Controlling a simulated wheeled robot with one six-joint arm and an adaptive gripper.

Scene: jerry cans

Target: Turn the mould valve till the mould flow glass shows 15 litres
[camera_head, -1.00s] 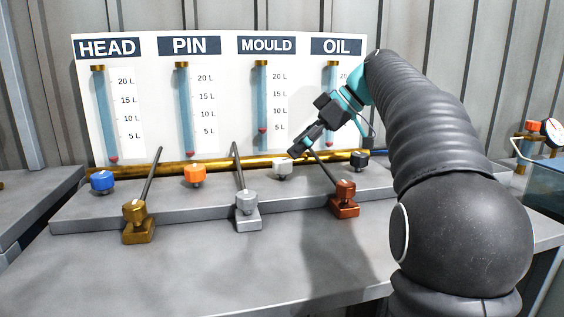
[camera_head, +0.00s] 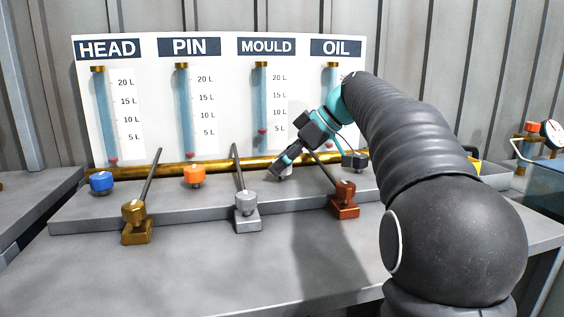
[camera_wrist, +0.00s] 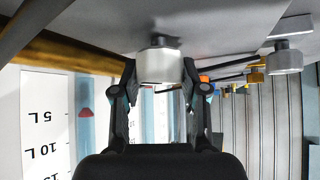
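The mould flow glass (camera_head: 262,100) is a blue tube under the MOULD sign, its red float (camera_head: 262,131) about level with the 5 L mark. The mould valve is a pale round knob on the ledge below, mostly hidden behind my gripper (camera_head: 277,170) in the head view. In the wrist view the pale knob (camera_wrist: 160,67) lies between the two fingertips of my open gripper (camera_wrist: 160,80). Whether the fingers touch it cannot be told. The wrist view, upside down, also shows a glass with a red float (camera_wrist: 86,113) by a 5 L mark.
The blue (camera_head: 101,181), orange (camera_head: 194,174) and black (camera_head: 358,160) knobs stand along the ledge. Brass (camera_head: 136,222), grey (camera_head: 246,212) and copper (camera_head: 345,200) lever bases stand in front, the copper one's rod close to my gripper. The front bench is clear.

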